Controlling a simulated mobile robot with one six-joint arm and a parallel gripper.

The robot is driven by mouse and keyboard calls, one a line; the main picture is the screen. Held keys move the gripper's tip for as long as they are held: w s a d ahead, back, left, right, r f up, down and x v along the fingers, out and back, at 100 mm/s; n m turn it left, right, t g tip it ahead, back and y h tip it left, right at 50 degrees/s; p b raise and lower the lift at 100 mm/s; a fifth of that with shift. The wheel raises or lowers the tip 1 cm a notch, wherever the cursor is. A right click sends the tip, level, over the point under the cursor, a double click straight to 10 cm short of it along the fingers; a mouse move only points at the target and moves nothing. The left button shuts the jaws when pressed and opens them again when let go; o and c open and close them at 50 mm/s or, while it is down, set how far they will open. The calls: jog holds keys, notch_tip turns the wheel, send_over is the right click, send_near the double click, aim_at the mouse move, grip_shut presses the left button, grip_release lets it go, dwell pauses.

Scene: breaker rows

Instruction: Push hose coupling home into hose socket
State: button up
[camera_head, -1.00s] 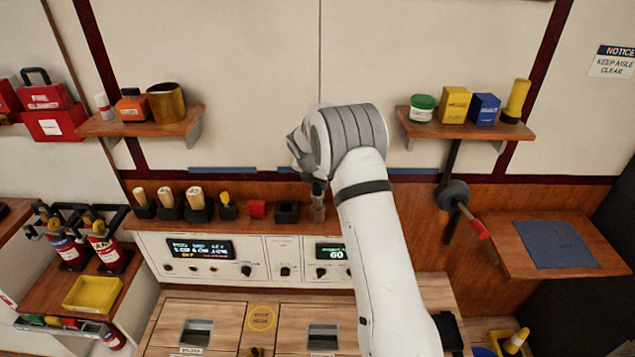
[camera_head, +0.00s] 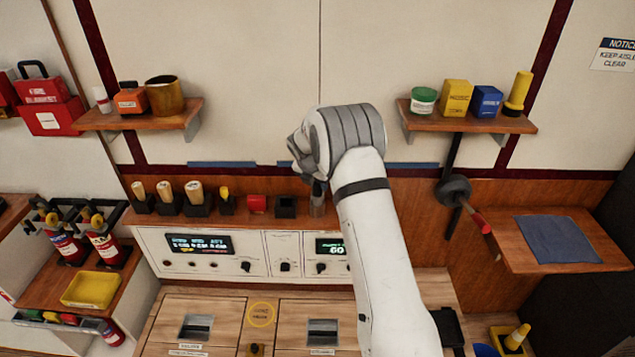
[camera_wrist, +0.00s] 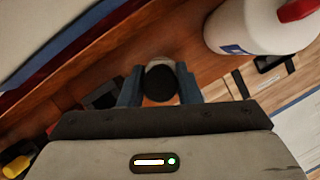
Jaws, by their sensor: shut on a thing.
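My gripper (camera_wrist: 159,88) is shut on a round, dark-ended piece with a pale rim, which I take to be the hose coupling (camera_wrist: 160,82). It sits between the two blue-grey fingers in the wrist view. In the head view my gripper (camera_head: 317,184) points down at the right end of the shelf row. A brownish-grey cylinder (camera_head: 317,206) stands directly below the fingers. I cannot tell whether it is the coupling or the hose socket. The join between coupling and socket is hidden, so I cannot see how deep it sits.
Several wooden-handled tools stand farther left. In the wrist view, a white jug (camera_wrist: 255,28) with a red handle is at upper right.

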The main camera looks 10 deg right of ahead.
jog(key=shift+f+b, duration=0.6)
jog(key=shift+f, duration=0.65)
jog(key=o, duration=1.2)
jog(key=shift+b+v, duration=0.85)
jog(key=shift+v, duration=3.05)
jog(key=s+d+r+m+y, duration=0.1)
jog(key=s+r+m, duration=0.6)
jog(key=s, duration=0.3)
jog(key=s+d+r+m, duration=0.1)
jog(key=s+r+m, duration=0.6)
jog(key=s, duration=0.3)
jog(key=s+m, duration=0.4)
jog(key=s, duration=0.4)
jog(key=s+m+y, duration=0.1)
jog(key=s+m, duration=0.4)
jog(key=s, duration=0.3)
jog(key=s+f+m, duration=0.1)
jog(key=s+m, duration=0.4)
jog(key=s, duration=0.3)
jog(key=shift+a+y, duration=0.1)
jog(key=shift+y, duration=0.3)
